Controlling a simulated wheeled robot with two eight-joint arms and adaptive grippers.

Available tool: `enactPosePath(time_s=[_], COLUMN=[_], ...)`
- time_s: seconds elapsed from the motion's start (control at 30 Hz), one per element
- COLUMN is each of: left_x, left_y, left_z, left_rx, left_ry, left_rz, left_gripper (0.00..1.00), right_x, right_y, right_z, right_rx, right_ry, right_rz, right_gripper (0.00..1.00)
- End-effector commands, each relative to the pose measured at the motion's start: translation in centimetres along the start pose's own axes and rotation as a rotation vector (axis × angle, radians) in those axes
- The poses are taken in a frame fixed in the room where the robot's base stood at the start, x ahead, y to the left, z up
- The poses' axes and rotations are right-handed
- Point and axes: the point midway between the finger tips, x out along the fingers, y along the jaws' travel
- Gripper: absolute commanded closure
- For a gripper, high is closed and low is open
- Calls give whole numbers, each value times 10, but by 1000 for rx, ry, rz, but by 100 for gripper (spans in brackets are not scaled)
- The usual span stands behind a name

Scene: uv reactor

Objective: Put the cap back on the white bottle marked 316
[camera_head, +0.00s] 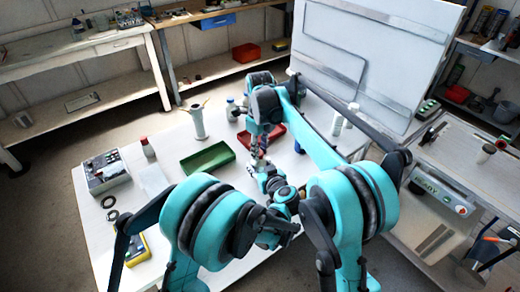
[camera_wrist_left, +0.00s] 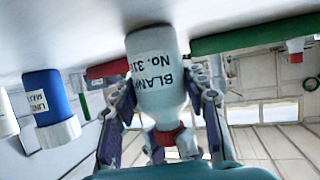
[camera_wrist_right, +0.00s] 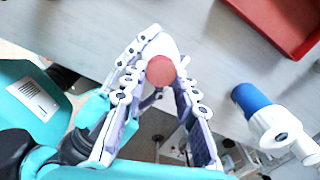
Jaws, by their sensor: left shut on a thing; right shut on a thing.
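The white bottle marked 316 (camera_wrist_left: 158,88) is upright, its label facing my left wrist camera. My left gripper (camera_wrist_left: 166,92) is shut on its sides. The red cap (camera_wrist_left: 167,136) is at the bottle's neck, in line with it; whether it is seated or threaded I cannot tell. In the right wrist view the red cap (camera_wrist_right: 160,71) shows as a round top between the fingers of my right gripper (camera_wrist_right: 162,74), which is shut on it. The white bottle body (camera_wrist_right: 160,46) shows just behind. In the head view my arms hide the bottle and cap.
A blue bottle with a white cap (camera_wrist_left: 42,97) stands close by; it also shows in the right wrist view (camera_wrist_right: 250,98). A green tray (camera_head: 208,160), a red tray (camera_head: 279,132) and a white cylinder (camera_head: 198,123) are on the table. The table's left part has free room.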

Motion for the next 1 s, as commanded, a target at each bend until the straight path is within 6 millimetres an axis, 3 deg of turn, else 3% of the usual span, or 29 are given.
enactPosePath(time_s=[0.1, 0.23, 0.6, 0.63, 0.7, 1.0], left_x=[0, 0, 0, 0, 0, 0], left_y=[0, 0, 0, 0, 0, 0], left_z=[0, 0, 0, 0, 0, 0], left_rx=[-1, -1, 0, 0, 0, 0], left_ry=[-1, -1, -1, -1, -1, -1], left_rz=[0, 0, 0, 0, 0, 0], left_gripper=[100, 100, 100, 100, 100, 100], right_x=[0, 0, 0, 0, 0, -1], right_y=[1, 2, 2, 2, 2, 2], right_z=[0, 1, 1, 1, 1, 1], right_rx=[234, 400, 458, 457, 457, 456], right_ry=[0, 0, -1, -1, -1, 0], right_rz=[0, 0, 0, 0, 0, 0], right_gripper=[80, 80, 80, 67, 51, 51])
